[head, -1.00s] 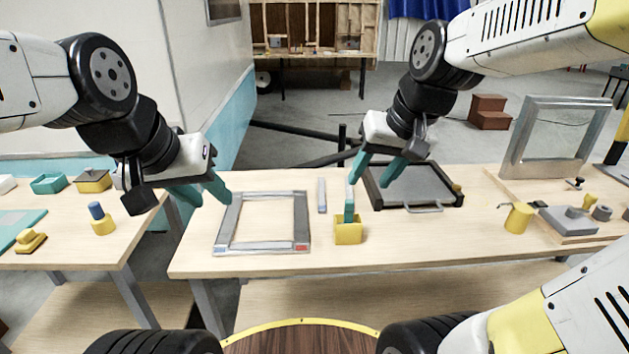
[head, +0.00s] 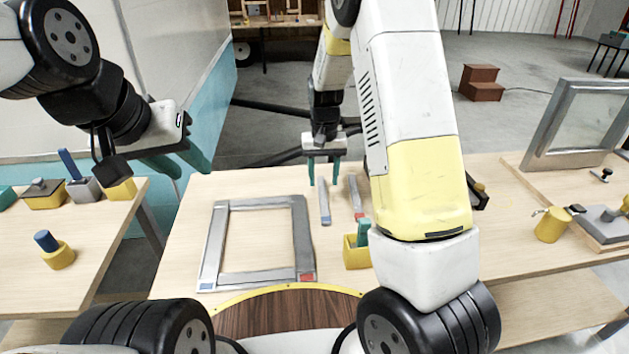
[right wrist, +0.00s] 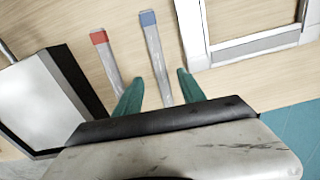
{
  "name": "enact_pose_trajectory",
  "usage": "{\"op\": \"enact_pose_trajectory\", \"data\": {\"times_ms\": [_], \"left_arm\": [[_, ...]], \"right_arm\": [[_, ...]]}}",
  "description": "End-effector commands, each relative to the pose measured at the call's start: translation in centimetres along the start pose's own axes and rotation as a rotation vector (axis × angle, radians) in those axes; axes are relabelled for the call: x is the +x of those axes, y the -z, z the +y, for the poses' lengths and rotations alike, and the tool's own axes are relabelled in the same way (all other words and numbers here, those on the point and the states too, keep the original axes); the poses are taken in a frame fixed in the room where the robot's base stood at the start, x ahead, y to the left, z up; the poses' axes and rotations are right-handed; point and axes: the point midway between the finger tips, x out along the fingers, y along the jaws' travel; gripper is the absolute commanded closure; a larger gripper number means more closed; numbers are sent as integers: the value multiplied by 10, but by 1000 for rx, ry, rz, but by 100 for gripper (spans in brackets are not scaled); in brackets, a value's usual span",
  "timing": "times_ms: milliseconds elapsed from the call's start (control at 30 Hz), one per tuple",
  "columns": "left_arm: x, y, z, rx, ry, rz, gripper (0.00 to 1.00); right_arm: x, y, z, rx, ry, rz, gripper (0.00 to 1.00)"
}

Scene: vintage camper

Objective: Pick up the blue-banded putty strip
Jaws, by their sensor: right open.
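The blue-banded putty strip (head: 324,203) is a thin grey bar lying flat on the middle table, its blue end toward me. It also shows in the right wrist view (right wrist: 156,52), running down between my fingertips. My right gripper (head: 324,176) hangs over the strip's far end, fingers pointing down, open and empty. In the right wrist view its green fingers (right wrist: 160,80) stand apart on either side of the strip; I cannot tell how high above it they are. My left gripper (head: 184,163) has its fingers apart and empty, left of the middle table.
A similar red-banded strip (head: 355,197) lies just right of the blue-banded one. A grey metal frame (head: 214,235) lies to the left. A yellow box (head: 356,257) with a green item stands nearer me.

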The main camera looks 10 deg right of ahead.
Motion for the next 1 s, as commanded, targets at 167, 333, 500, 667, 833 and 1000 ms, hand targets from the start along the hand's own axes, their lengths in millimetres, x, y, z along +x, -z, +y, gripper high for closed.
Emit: {"op": "enact_pose_trajectory", "data": {"times_ms": [167,333,500,667,833,1000], "left_arm": [[0,0,0,0,0,0,64],[0,0,0,0,0,0,64],[0,0,0,0,0,0,64],[0,0,0,0,0,0,64],[0,0,0,0,0,0,64],[0,0,0,0,0,0,64]], "right_arm": [[22,0,0,1,0,-2,53],[48,1,1,0,0,-4,53],[63,1,1,1,1,-1,53],[64,2,1,1,2,1,53],[63,2,1,1,2,1,72],[63,2,1,0,2,0,100]]}}
